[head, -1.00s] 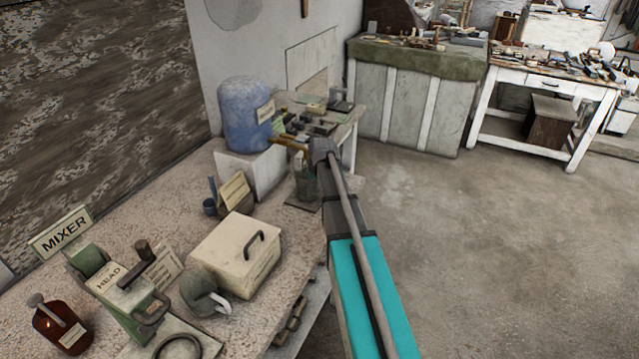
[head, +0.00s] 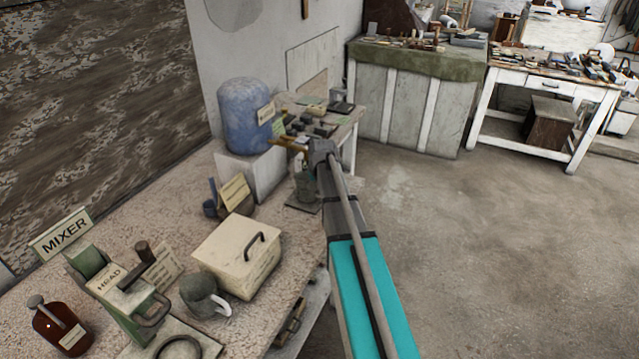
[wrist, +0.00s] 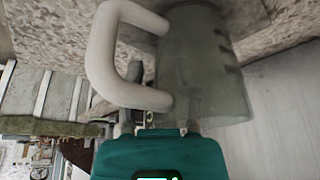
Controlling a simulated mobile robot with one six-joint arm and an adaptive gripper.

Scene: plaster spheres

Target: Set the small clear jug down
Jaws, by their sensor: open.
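The small clear jug (head: 307,187) stands upright on a small dark mat (head: 296,208) at the counter's right edge, below the tap of the blue water container. In the wrist view the jug (wrist: 218,75) is large and close, with its thick pale handle (wrist: 103,50) to the left. My gripper (wrist: 155,100) is open, its fingers close to the lower end of the handle and the jug wall. I cannot tell whether they touch. In the head view my arm hides most of the gripper.
The blue container (head: 245,115) stands on a white block (head: 262,170) behind the jug. A lidded cream box (head: 237,258), a grey mug (head: 198,292), a green mixer (head: 125,300) and a brown bottle (head: 60,327) share the counter. Open floor lies to the right.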

